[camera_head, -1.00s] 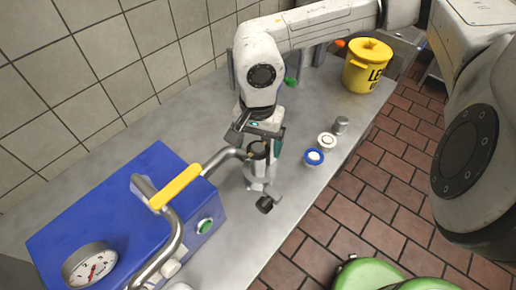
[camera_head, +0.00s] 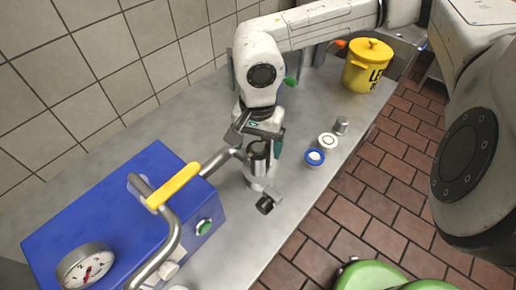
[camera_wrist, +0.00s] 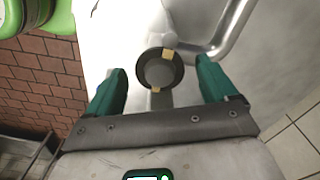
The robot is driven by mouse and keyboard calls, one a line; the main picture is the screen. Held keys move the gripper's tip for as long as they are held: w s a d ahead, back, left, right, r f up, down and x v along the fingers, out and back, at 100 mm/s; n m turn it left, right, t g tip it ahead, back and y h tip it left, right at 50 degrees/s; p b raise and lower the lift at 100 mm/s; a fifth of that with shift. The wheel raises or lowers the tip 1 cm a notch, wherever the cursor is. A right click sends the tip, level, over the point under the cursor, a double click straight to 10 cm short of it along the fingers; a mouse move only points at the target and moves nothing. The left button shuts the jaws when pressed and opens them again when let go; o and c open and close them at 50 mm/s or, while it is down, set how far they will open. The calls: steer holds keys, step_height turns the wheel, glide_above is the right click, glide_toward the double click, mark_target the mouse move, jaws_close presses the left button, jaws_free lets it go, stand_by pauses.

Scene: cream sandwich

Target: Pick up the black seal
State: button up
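The black seal shows in the wrist view as a dark ring (camera_wrist: 143,69) with small tan tabs at its top and bottom edges, around a grey round centre. It lies between my gripper's (camera_wrist: 162,68) two green fingers, which are spread wide on either side with gaps to the ring. My gripper is open and empty. In the head view my gripper (camera_head: 262,137) is over a dark upright cylinder (camera_head: 258,160) on a silver machine. The seal itself is hard to tell apart there.
A blue box (camera_head: 110,215) with a gauge (camera_head: 86,266) and a yellow-gripped metal lever (camera_head: 173,186) stands close by on the left. A blue-white disc (camera_head: 315,157), a white disc (camera_head: 327,140), a small grey cup (camera_head: 341,125) and a yellow pot (camera_head: 367,68) stand to the right.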

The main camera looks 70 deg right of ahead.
steer(key=c, duration=1.1)
steer(key=shift+r, duration=0.15)
steer(key=shift+r+p, duration=0.3)
steer(key=shift+p, duration=0.5)
step_height(320, 180, up, 3)
steer(key=shift+d+f+b, duration=0.1)
steer(key=shift+f+b, duration=0.1)
steer(key=shift+b, duration=0.3)
steer(key=s+a+r+b, duration=0.1)
steer(key=s+r+b, duration=0.1)
steer(key=s+r, duration=0.1)
steer(key=s+a+r+b, duration=0.1)
steer(key=s+r+b, duration=0.1)
steer(key=s, duration=0.4)
steer(key=s+a+r+b, duration=0.1)
steer(key=s+r+b, duration=0.1)
steer(key=s+r, duration=0.2)
steer(key=shift+s+r+b, duration=0.35)
steer(key=shift+r+b, duration=0.05)
steer(key=shift+r, duration=0.1)
